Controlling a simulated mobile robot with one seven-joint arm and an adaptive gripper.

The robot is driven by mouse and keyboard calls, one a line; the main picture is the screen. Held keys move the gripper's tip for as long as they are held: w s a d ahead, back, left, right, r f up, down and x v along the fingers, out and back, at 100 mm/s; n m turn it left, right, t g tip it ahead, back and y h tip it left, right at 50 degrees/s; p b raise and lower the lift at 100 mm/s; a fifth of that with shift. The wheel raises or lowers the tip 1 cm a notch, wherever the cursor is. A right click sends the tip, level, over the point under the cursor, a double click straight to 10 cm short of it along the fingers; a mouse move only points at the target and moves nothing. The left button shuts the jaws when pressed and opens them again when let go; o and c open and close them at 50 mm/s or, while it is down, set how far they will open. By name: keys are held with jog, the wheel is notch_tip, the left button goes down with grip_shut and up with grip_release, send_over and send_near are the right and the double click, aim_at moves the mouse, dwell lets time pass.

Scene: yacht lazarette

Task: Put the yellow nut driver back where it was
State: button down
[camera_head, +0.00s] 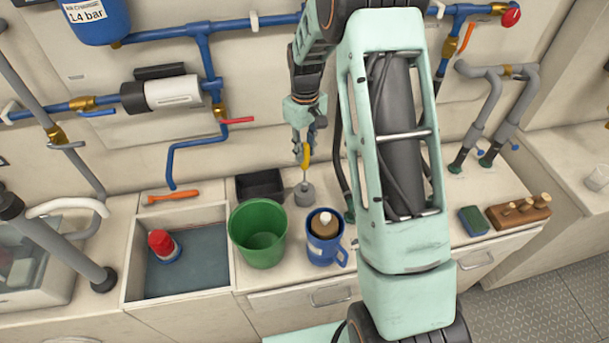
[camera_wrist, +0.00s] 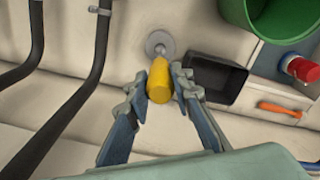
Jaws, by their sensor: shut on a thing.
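The yellow nut driver (camera_head: 306,156) hangs roughly upright in my gripper (camera_head: 304,147), its thin shaft pointing down. In the wrist view, the yellow handle (camera_wrist: 160,82) sits between both fingers, which are shut on it. Directly below is a small round grey holder (camera_head: 304,194) on the counter, which also shows in the wrist view (camera_wrist: 160,44). The shaft reaches down to the holder's top; I cannot tell whether its tip is inside or just above.
A black open box (camera_head: 259,186) and a green bucket (camera_head: 258,236) stand left of the holder. A blue mug (camera_head: 323,249) with a brown-and-white item inside is in front. Blue pipes and hoses line the wall behind. An orange-handled tool (camera_head: 172,196) lies further left.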

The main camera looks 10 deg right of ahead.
aim_at(305, 166)
jog(key=shift+f+b, duration=1.4)
jog(key=shift+f, duration=1.75)
jog(key=shift+f, duration=0.2)
jog(key=c, duration=1.7)
grip_release()
notch_tip(305, 166, up, 12)
jog(key=shift+r+b, duration=0.2)
jog(key=shift+b, duration=0.35)
